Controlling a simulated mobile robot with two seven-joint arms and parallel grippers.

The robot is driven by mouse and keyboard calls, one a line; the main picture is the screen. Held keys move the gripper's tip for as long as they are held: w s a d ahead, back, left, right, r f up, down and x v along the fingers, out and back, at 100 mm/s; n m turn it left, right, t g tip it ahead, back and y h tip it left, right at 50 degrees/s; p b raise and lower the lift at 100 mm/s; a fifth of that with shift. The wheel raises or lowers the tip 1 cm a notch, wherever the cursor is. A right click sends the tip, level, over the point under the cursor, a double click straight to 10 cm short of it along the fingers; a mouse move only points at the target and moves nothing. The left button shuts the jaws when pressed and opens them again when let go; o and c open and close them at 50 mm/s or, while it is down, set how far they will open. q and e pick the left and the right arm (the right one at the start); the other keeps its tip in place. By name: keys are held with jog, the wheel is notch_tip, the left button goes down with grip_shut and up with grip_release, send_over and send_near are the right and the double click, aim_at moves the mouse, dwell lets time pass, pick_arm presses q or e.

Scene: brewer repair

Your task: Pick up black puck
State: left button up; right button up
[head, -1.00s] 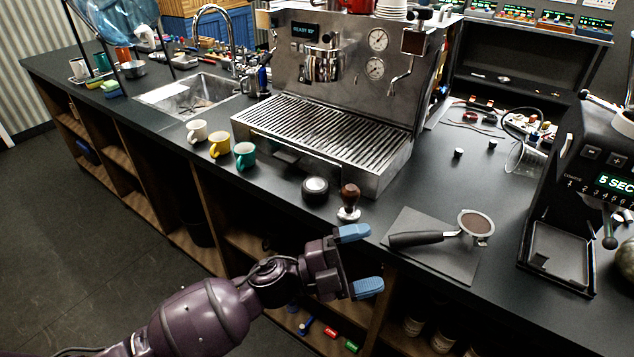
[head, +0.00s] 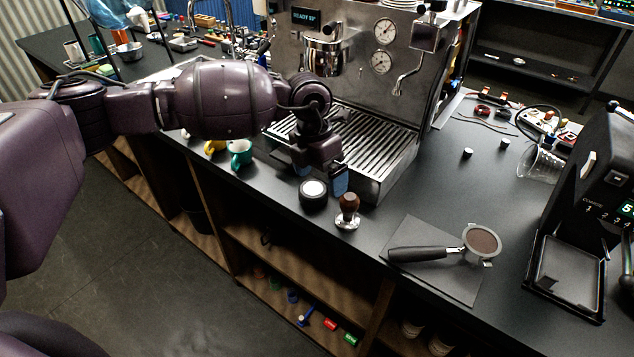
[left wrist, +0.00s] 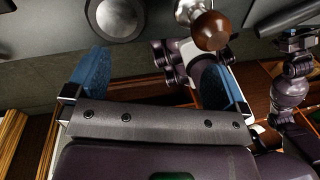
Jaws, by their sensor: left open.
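The black puck (head: 313,193), a short round black piece with a silvery top, sits on the dark counter in front of the espresso machine. It also shows at the top edge of the left wrist view (left wrist: 118,17), partly cut off. My left gripper (head: 322,175) points down just behind and above the puck in the head view, close to the machine's front edge. Its blue fingers stand wide apart with nothing between them in the left wrist view (left wrist: 158,78). Part of my right arm (left wrist: 290,90) shows at the right of that view, its gripper too small to judge.
A tamper with a brown knob (head: 348,207) stands close to the puck's right. A portafilter (head: 480,240) lies on a dark mat (head: 450,281) further right. The espresso machine (head: 390,165) rises behind; the counter's front edge is near.

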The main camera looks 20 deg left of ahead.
aim_at(314, 188)
pick_arm(q)
jog(key=shift+t+y, duration=0.4)
jog(key=shift+y, duration=0.4)
jog(key=w+a+r, duration=0.2)
jog(key=shift+w+a, duration=0.35)
jog(key=shift+a, duration=0.05)
jog(key=shift+w+a, duration=0.2)
notch_tip(314, 188, down, 5)
jog(key=shift+f, duration=0.1)
jog(key=shift+w+d+f, duration=0.1)
jog(key=shift+d+f, duration=0.1)
jog(key=shift+f, duration=1.1)
jog(key=shift+w+d+f, duration=0.1)
jog(key=shift+d+f, duration=0.1)
jog(key=shift+f, duration=1.1)
jog(key=shift+c, duration=0.3)
jog(key=c, duration=1.2)
